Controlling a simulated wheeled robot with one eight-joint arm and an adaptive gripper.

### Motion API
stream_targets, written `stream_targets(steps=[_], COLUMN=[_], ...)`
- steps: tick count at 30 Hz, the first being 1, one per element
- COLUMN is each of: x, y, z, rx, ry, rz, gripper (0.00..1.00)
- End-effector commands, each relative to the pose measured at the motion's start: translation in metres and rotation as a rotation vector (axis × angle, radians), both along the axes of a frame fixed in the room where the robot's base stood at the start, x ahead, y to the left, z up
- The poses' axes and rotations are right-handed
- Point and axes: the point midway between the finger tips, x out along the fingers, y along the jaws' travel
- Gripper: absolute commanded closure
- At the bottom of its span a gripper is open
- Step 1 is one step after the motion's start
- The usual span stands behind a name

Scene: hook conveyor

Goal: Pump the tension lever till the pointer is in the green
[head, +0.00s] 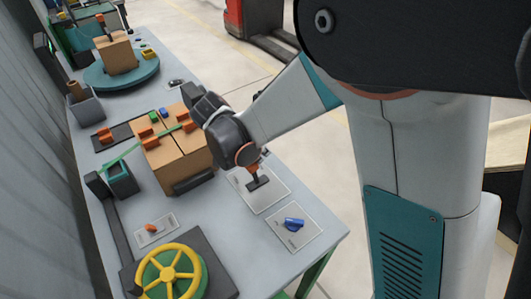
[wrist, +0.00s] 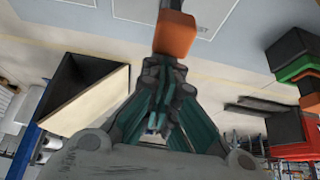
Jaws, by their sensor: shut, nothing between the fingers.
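The tension lever shows in the head view as a short orange handle (head: 254,170) on a dark base, on a white plate (head: 272,197) near the table's right edge. In the wrist view the orange handle (wrist: 175,35) is straight ahead of my gripper (wrist: 164,70). My gripper is shut and empty, its fingertips close to the handle's near end; I cannot tell whether they touch it. In the head view my wrist hangs just above the lever and hides the fingers. I can make out no pointer or green zone in either view.
Strapped cardboard boxes (head: 172,150) stand left of the lever. A blue knob (head: 294,223) sits on a plate in front of it. A yellow handwheel (head: 170,272) and a small orange switch (head: 151,227) are front left. A turntable (head: 99,78) bears a box at the back.

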Motion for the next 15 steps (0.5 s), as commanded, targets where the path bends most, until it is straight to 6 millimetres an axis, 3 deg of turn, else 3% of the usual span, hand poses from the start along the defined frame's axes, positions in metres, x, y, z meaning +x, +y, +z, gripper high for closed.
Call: stream_targets(steps=[15], x=[-0.026], y=[0.039], z=[-0.005], rx=[-0.035], ry=[-0.023], rz=[0.001], gripper=[1.00])
